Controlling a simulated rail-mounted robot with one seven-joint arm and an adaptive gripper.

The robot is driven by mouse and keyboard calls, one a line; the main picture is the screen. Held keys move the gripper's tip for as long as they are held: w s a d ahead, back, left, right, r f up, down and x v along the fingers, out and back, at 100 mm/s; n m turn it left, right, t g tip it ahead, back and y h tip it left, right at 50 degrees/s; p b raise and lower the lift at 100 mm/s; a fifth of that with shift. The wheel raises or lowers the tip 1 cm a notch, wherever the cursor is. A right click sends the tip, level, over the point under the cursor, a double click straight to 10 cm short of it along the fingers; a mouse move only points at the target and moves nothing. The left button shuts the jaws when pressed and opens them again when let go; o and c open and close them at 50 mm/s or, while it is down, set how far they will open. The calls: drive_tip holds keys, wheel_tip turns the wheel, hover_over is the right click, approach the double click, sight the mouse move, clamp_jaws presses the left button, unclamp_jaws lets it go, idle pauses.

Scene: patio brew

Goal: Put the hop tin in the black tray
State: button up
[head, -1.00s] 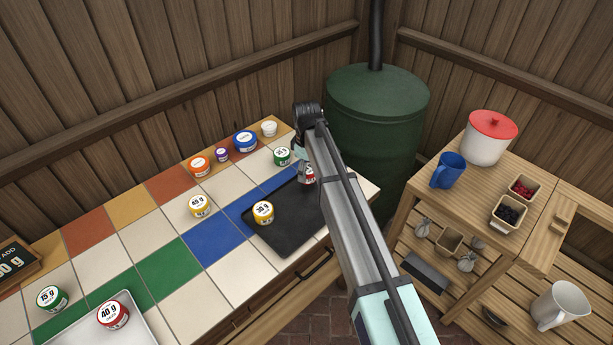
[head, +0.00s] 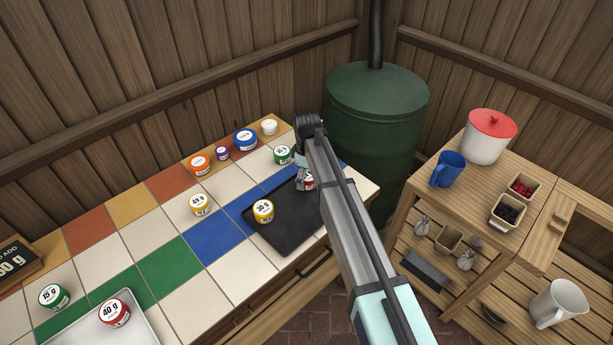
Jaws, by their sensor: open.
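The black tray (head: 283,236) lies at the right end of the tiled counter. A yellow-lidded tin (head: 263,211) labelled about 36 g stands in it. A red and white tin (head: 306,182) is at the tray's far right part, partly hidden by my arm. My gripper (head: 302,168) points down right at this red tin, open; its fingers are mostly hidden, so I cannot tell whether they touch it. A green tin (head: 282,155) stands just behind the tray. Which tin holds hops is too small to read.
Orange (head: 199,165), purple (head: 222,153), blue (head: 245,140) and white (head: 269,127) tins line the counter's back. A yellow 49 g tin (head: 201,205) stands left of the tray. A metal tray (head: 133,331) with a red 40 g tin (head: 114,312) is front left.

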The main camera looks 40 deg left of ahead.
sight(307, 175)
wheel_tip(307, 175, up, 12)
drive_tip(key=b, duration=0.2)
drive_tip(key=shift+r, duration=0.2)
idle(0.5)
